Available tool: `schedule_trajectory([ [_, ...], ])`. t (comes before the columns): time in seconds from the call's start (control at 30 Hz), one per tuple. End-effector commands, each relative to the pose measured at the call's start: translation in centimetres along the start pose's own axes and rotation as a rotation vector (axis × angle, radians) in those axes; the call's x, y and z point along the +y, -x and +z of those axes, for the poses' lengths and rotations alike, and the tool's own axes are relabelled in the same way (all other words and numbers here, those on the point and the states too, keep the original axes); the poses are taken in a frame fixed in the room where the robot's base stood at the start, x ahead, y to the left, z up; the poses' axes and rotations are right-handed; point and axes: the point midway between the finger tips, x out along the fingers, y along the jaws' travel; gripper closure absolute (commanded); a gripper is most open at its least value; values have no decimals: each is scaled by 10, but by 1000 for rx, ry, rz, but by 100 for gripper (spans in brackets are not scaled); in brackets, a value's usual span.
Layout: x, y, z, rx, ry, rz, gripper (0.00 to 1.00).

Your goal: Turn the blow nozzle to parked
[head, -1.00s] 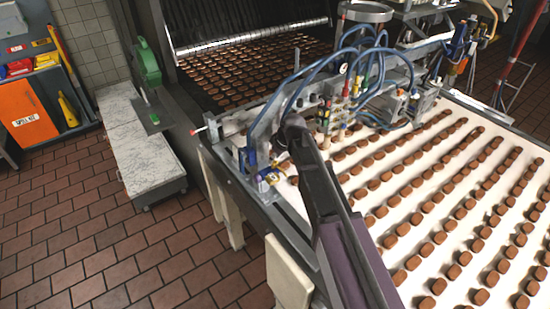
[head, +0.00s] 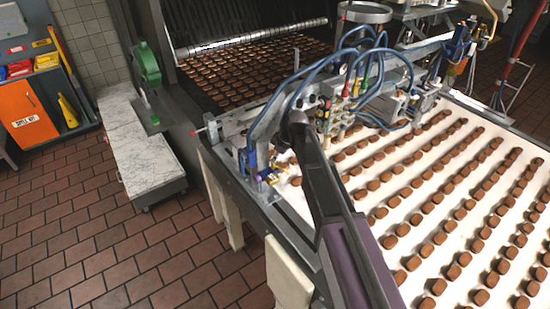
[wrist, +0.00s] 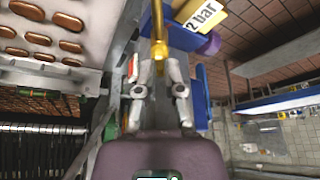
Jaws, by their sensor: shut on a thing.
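The blow nozzle (wrist: 158,35) is a brass-coloured tube in the wrist view, running down from the top edge to a wider end between my fingers. My gripper (wrist: 159,63) is shut on that wider end. Beside it on the right are a blue block, a yellow "2 bar" label (wrist: 203,17) and a purple round part (wrist: 208,43). In the head view my arm reaches over the left end of the machine's cross rail, and my wrist largely hides the grip. Small yellow parts (head: 270,180) show beside it. I cannot read a parked mark.
Blue hoses (head: 345,50) loop closely above and behind my wrist, around valves on the rail (head: 235,122). The white belt (head: 400,220) with rows of chocolate pieces lies right of my arm. A marble-topped trolley (head: 135,150) stands left. The tiled floor between is clear.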

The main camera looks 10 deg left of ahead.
Motion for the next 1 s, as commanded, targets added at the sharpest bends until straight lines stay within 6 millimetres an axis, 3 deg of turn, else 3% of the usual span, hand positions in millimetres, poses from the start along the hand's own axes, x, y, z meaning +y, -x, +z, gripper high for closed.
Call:
schedule_trajectory([
  [0.2, 0, 0, 0, -1, 91, -39, 100],
  [0.53, 0, 0, 1, -1, 98, -42, 100],
  [0.57, 0, 0, 1, -1, 98, -42, 80],
  [0.6, 0, 0, 1, -1, 98, -42, 68],
  [0.67, 0, 0, 0, -1, 98, -42, 54],
  [1.0, 0, 0, 0, 0, 97, -40, 54],
])
